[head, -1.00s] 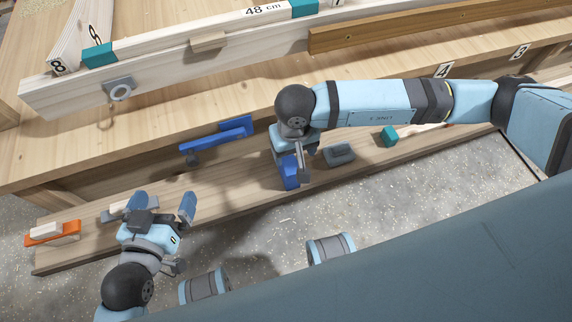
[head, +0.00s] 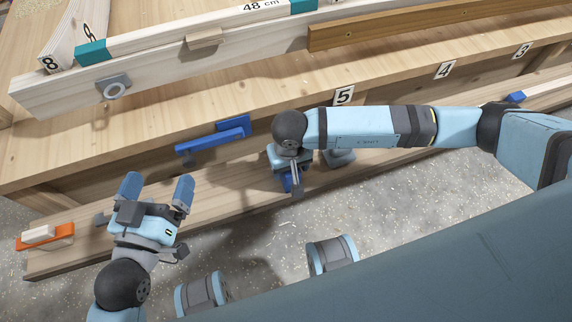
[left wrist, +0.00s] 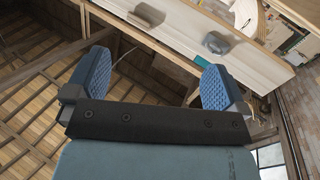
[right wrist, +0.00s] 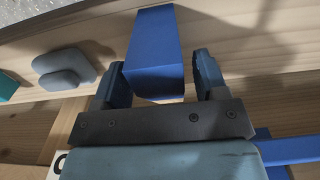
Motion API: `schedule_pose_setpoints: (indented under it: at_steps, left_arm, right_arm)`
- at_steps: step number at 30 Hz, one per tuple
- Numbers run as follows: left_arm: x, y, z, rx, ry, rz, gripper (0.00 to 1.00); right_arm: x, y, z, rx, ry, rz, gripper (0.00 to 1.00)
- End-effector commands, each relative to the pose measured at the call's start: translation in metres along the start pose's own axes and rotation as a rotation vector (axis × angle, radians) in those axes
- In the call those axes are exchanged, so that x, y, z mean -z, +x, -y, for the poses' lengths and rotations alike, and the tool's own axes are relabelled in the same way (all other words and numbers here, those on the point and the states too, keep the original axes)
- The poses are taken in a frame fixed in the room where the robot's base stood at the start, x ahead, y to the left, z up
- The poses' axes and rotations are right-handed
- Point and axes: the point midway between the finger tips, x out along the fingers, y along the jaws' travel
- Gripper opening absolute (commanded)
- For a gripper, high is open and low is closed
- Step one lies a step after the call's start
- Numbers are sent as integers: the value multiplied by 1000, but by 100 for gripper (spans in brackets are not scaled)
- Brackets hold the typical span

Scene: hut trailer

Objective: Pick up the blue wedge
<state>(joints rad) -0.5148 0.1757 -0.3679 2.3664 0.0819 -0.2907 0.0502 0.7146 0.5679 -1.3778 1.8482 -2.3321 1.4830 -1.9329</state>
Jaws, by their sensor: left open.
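The blue wedge (right wrist: 153,50) lies on the lower plank, between the two fingers of my right gripper (right wrist: 163,76). In the right wrist view it sits closer to the left finger, and a gap shows at the right finger, so the jaws look open around it. In the head view the wedge (head: 288,183) is mostly hidden under my right gripper (head: 292,180). My left gripper (head: 157,188) is open and empty above the left end of the plank, fingers raised. Its fingers also show apart in the left wrist view (left wrist: 155,78).
A blue clamp-like piece (head: 213,141) lies by the bench edge. A grey block (head: 340,158) stands right of the wedge. An orange piece with a pale block (head: 45,237) is at the plank's left end. The plank (head: 235,190) is clear between my grippers.

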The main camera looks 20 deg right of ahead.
Motion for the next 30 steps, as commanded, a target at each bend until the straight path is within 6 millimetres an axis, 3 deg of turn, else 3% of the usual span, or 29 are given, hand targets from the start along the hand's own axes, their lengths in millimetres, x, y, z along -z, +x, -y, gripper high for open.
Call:
schedule_pose_setpoints:
  at_steps: [1,6,7,14,20,26,30]
  left_arm:
    - [-2,0,0,1,0,5,100]
    - [-6,-2,2,4,1,15,100]
    - [-6,-2,2,4,2,16,100]
    - [-6,-2,3,7,3,17,100]
    - [-5,-2,4,11,7,28,100]
    - [-13,-6,11,36,19,90,100]
    - [-40,-15,20,72,21,203,100]
  right_arm:
    - [0,0,0,0,0,0,54]
    - [0,0,0,0,0,0,15]
    - [0,0,0,0,0,0,14]
    - [0,-1,0,0,0,-1,14]
    - [1,-14,0,1,0,-3,14]
    - [1,-51,0,2,-2,-5,14]
    - [2,-92,0,2,-1,-6,14]
